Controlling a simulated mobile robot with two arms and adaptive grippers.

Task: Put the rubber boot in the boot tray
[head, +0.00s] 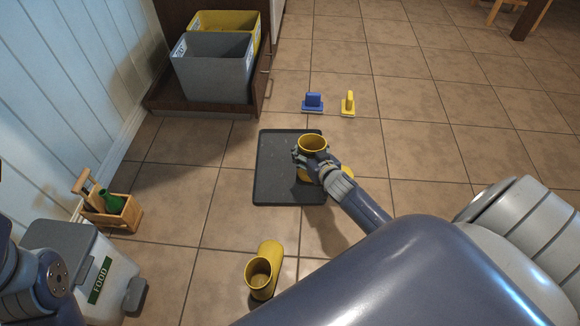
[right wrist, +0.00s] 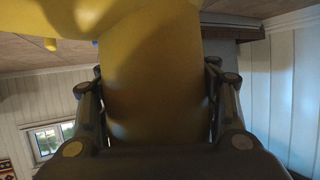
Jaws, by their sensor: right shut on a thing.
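A yellow rubber boot (head: 312,143) is upright in my right gripper (head: 318,165), its round opening facing up. The gripper is shut around the boot's shaft, and the fingers hide part of it. The boot is over the right part of the dark flat boot tray (head: 272,187), its toe pointing right. I cannot tell whether its sole touches the tray. In the right wrist view the yellow boot (right wrist: 155,75) fills the space between the fingers. A second yellow boot (head: 262,285) is on the tiles in front of the tray. My left gripper is out of view.
A blue item (head: 312,102) and a yellow item (head: 348,103) are on the floor behind the tray. Grey and yellow bins (head: 212,70) sit in a pull-out drawer at the back left. A wooden caddy (head: 115,215) and a food bin (head: 85,268) are at left. The right-hand floor is clear.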

